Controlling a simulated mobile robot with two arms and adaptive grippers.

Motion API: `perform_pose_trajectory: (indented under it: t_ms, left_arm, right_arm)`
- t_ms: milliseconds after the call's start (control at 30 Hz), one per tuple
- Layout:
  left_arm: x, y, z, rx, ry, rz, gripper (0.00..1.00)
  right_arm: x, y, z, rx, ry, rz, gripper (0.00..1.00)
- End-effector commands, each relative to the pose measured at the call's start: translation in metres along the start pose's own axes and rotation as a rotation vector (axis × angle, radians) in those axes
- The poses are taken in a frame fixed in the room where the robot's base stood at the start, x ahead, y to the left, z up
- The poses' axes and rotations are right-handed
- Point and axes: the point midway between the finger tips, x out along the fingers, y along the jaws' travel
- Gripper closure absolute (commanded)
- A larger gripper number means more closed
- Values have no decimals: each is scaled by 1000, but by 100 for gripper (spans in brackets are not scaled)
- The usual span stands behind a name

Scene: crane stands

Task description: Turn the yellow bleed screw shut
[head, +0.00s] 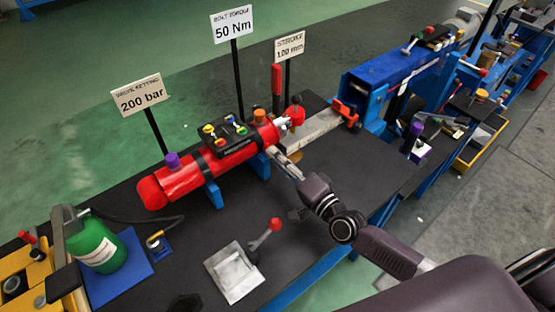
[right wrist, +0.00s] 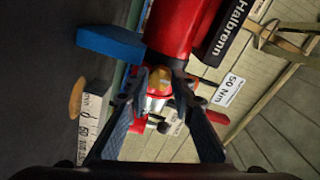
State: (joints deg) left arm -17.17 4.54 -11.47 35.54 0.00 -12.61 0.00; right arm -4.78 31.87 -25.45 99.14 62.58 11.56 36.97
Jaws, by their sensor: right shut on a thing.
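The red cylinder (head: 190,178) lies on blue supports on the dark bench. My right gripper (head: 274,155) reaches to its right end from the front. In the right wrist view the two fingers (right wrist: 158,92) stand on either side of a small yellow-orange screw (right wrist: 159,79) at the end of the red cylinder (right wrist: 182,30). The fingers appear closed on this screw. In the head view the screw is hidden behind the fingers. I cannot tell how far it is turned. My left gripper is not in view.
A black valve block (head: 228,137) with coloured knobs sits on the cylinder. Signs on posts stand behind, such as the 50 Nm sign (head: 231,25). A grey plate (head: 234,272) with a red-knobbed lever and a green bottle (head: 97,244) are nearer.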

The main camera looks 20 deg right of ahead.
Motion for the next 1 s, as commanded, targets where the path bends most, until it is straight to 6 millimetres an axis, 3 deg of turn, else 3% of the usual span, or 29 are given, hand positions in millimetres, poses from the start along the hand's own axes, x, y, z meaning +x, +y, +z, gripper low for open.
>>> perform_pose_trajectory:
  t_ms: [667, 700, 833, 1000]
  left_arm:
    - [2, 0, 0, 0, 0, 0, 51]
    - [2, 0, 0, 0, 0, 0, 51]
    - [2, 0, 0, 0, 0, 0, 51]
    - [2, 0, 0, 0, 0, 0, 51]
  right_arm:
    - [0, 0, 0, 61, 1, 0, 100]
    - [0, 0, 0, 61, 1, 0, 74]
    - [0, 0, 0, 60, 1, 0, 60]
    - [0, 0, 0, 59, 1, 0, 60]
